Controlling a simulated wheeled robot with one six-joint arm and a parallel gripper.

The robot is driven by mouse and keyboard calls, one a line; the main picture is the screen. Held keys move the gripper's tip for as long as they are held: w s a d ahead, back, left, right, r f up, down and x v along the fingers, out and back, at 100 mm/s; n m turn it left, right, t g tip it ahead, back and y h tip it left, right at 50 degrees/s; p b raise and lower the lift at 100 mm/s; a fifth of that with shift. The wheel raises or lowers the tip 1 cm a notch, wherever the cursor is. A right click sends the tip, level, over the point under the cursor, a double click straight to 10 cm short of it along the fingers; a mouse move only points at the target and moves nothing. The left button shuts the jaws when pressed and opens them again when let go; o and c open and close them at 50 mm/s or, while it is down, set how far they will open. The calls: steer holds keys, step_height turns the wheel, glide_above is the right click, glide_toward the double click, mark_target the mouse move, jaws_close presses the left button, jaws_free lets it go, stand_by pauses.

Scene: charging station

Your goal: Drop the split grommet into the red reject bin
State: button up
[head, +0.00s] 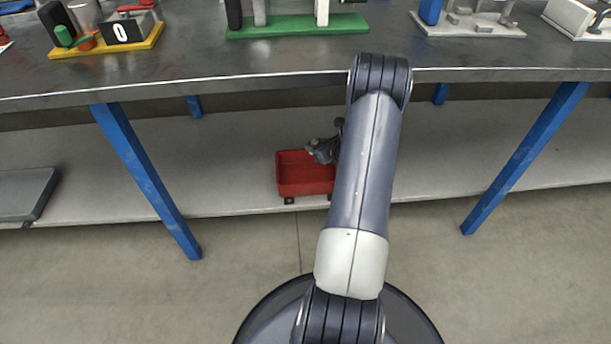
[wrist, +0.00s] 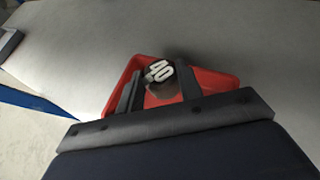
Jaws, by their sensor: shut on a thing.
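The red reject bin (head: 290,184) stands on the lower shelf under the workbench, left of my forearm in the head view. It also shows in the wrist view (wrist: 224,82), behind and around my fingers. My gripper (head: 322,152) reaches in under the bench top and is over the bin. In the wrist view its fingers (wrist: 158,80) are shut on a dark round piece, the grommet (wrist: 161,88), marked with a white "40". The red bin floor shows below it. I cannot make out the split.
The workbench top (head: 200,75) lies above the shelf and bears several fixtures, one on a green base (head: 295,27). Blue legs (head: 145,180) stand left and right of the bin. A grey flat item (head: 25,192) lies at the shelf's left. The shelf (head: 220,165) around the bin is clear.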

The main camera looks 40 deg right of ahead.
steer(key=shift+f+b, duration=0.4)
steer(key=shift+f, duration=0.8)
steer(key=o, duration=1)
steer(key=shift+o, duration=0.2)
steer(key=p+v, duration=0.3)
steer(key=v, duration=0.7)
steer(key=shift+s+r, duration=0.2)
steer(key=shift+s, duration=0.2)
